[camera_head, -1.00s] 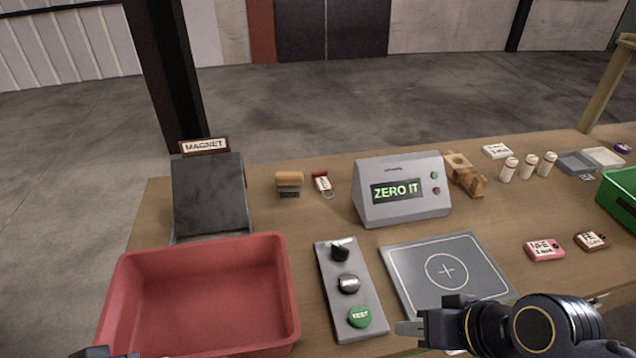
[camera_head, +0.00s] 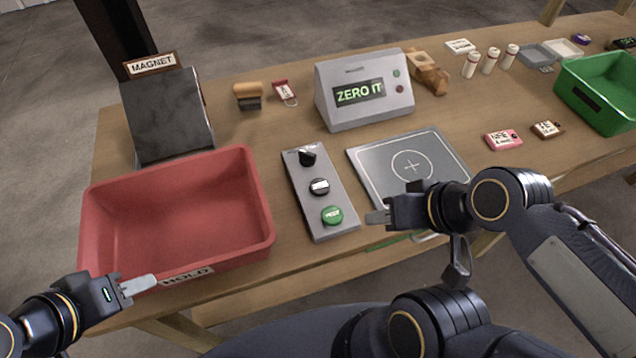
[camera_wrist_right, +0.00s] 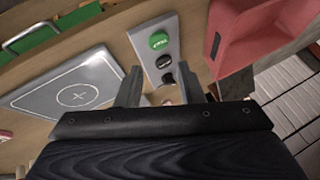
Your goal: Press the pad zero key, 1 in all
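The display unit (camera_head: 364,91) reads "ZERO IT". In front of it, a grey key panel (camera_head: 326,228) carries a black knob (camera_head: 307,156), a dark key with a pale label (camera_head: 319,187) and a green TEST key (camera_head: 332,215). The labelled dark key also shows in the right wrist view (camera_wrist_right: 163,62); its lettering is too small to read. A grey pad with a cross (camera_head: 372,165) lies right of the panel. My right gripper (camera_head: 378,217) is just right of the green key, its fingers apart and empty in the wrist view (camera_wrist_right: 159,86). My left gripper (camera_head: 138,285) is by the red tray's front edge; its finger gap is unclear.
A red tray labelled HOLD (camera_head: 262,250) stands left of the panel. Behind it is a dark sloped MAGNET board (camera_head: 170,120). A green bin (camera_head: 568,88), small tagged items and white bottles stand to the right. The table between the tray and panel is clear.

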